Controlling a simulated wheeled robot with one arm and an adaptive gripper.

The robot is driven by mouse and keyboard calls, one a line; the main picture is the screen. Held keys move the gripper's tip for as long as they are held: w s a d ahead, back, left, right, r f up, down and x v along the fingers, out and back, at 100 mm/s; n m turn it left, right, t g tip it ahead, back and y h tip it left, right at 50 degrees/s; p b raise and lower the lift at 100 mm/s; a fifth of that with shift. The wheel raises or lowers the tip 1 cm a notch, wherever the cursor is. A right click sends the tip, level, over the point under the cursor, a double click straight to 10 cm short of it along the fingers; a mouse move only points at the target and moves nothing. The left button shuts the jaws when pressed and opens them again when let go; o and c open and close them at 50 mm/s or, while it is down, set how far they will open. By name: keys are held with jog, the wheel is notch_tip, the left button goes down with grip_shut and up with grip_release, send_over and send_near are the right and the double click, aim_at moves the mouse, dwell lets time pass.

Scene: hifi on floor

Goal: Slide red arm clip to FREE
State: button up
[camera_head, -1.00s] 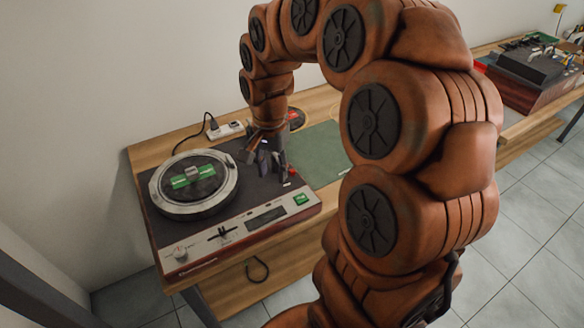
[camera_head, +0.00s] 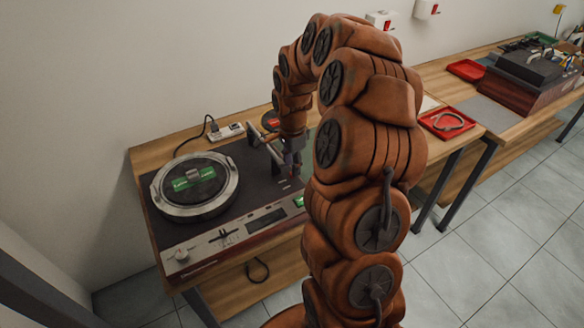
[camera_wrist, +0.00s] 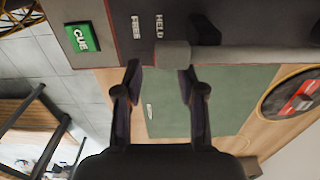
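The turntable (camera_head: 240,165) stands on the wooden bench, with a silver-rimmed platter (camera_head: 232,190) at its left. The tonearm (camera_head: 262,137) runs along its right side. In the wrist view the grey tonearm (camera_wrist: 255,54) enters from the right and ends by the fingers. The printed words FREE (camera_wrist: 136,27) and HELD (camera_wrist: 159,25) lie just beyond the fingertips, FREE to the left. I cannot see the red clip in either view.
A green CUE button (camera_wrist: 81,37) is left of the words. A green mat (camera_wrist: 190,112) lies beside the turntable. A black disc with a red centre (camera_wrist: 296,98) is at right. Red trays (camera_head: 466,117) and another device (camera_head: 525,75) stand farther right on the bench.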

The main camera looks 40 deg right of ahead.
jog(key=shift+f+p, duration=0.3)
jog(key=shift+f, duration=1.1)
grip_shut()
